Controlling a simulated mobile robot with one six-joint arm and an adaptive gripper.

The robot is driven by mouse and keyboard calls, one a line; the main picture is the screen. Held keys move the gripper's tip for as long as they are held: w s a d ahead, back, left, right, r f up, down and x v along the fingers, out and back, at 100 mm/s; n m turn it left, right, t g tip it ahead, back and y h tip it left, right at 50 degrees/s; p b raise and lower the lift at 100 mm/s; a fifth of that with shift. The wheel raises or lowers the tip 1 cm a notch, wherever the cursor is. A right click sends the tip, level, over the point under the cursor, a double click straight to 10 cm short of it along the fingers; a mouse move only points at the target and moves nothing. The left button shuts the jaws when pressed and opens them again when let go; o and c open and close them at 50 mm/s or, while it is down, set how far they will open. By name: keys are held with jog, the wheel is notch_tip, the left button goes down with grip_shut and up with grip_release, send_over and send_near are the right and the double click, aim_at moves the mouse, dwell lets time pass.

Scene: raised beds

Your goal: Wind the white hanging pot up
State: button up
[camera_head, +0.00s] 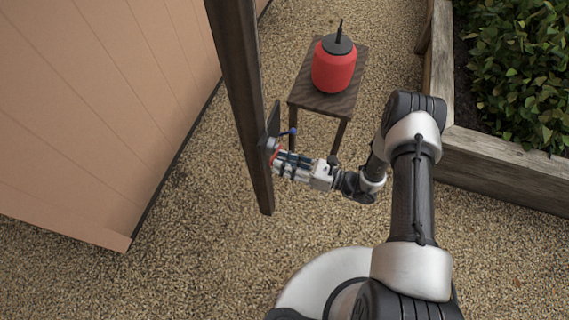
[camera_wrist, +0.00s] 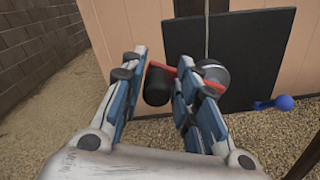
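A dark winch plate (camera_wrist: 245,55) is fixed to the post (camera_head: 240,90). On it is a red crank arm (camera_wrist: 212,84) with a black handle (camera_wrist: 157,85) at its left end and a round grey hub (camera_wrist: 213,73). A blue-knobbed lever (camera_wrist: 285,103) sticks out at the plate's lower right; it also shows in the head view (camera_head: 293,131). My gripper (camera_wrist: 162,62) is at the crank, its fingers on either side of the black handle with narrow gaps showing. It looks open, and no firm hold is visible. The white hanging pot is not in view.
A cord (camera_wrist: 207,30) runs up from the winch. A red container with a black top (camera_head: 334,64) stands on a small wooden table (camera_head: 335,104) behind my arm. A timber raised bed (camera_head: 500,165) is at right, a tan wall (camera_head: 100,110) at left. The gravel in front is clear.

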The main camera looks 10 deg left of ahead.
jog(key=shift+o, duration=1.2)
jog(key=shift+s+f, duration=0.1)
jog(key=shift+s, duration=0.05)
jog(key=shift+d, duration=0.1)
jog(key=s+d, duration=0.1)
jog(key=d, duration=1)
jog(key=shift+d, duration=0.4)
